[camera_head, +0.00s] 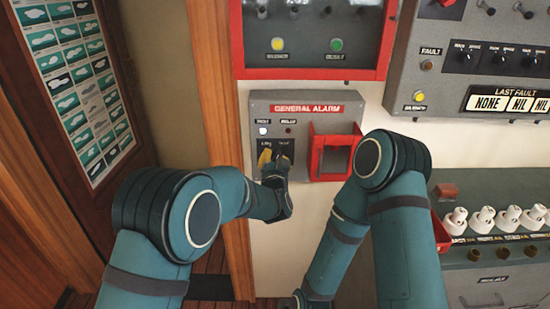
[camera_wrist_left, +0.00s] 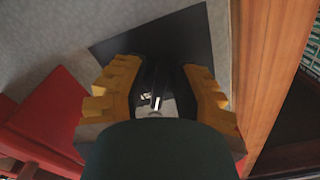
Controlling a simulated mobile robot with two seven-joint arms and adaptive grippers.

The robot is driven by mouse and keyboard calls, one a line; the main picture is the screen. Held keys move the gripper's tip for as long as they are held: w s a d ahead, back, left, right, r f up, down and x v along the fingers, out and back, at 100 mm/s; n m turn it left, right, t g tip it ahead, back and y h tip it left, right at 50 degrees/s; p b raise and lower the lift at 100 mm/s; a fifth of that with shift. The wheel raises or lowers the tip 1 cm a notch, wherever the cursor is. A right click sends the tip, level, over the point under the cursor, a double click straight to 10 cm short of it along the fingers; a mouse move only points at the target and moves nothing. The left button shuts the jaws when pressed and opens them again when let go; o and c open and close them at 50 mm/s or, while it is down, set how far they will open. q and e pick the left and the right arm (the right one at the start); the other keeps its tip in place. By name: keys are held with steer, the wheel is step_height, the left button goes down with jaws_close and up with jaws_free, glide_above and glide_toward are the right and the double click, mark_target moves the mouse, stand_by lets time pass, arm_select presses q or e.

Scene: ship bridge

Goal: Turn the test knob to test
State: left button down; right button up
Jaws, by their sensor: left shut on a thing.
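The grey General Alarm panel (camera_head: 262,107) is on the wall in the middle of the head view. My left gripper (camera_head: 275,158) is at its lower left, over a black plate with small labels. In the left wrist view its yellow-padded fingers (camera_wrist_left: 160,95) are on both sides of the dark test knob (camera_wrist_left: 155,80), shut on it. A white pointer mark shows on the knob between the fingers. In the head view the gripper hides the knob, and I cannot tell which label it points to. My right arm reaches down to the bottom edge; its gripper is out of sight.
A red open holder (camera_head: 333,152) sticks out right of the knob. A red-framed box (camera_head: 309,74) is above, a fault panel (camera_head: 425,75) at upper right. A wooden post (camera_head: 212,100) is close on the left. A console with white knobs (camera_head: 490,262) is at lower right.

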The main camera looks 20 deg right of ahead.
arm_select(q)
steer(key=shift+r+m, duration=0.15)
steer(key=shift+m, duration=0.55)
steer(key=c, duration=0.7)
jaws_free()
steer(key=shift+w, duration=0.1)
steer(key=v, duration=1.2)
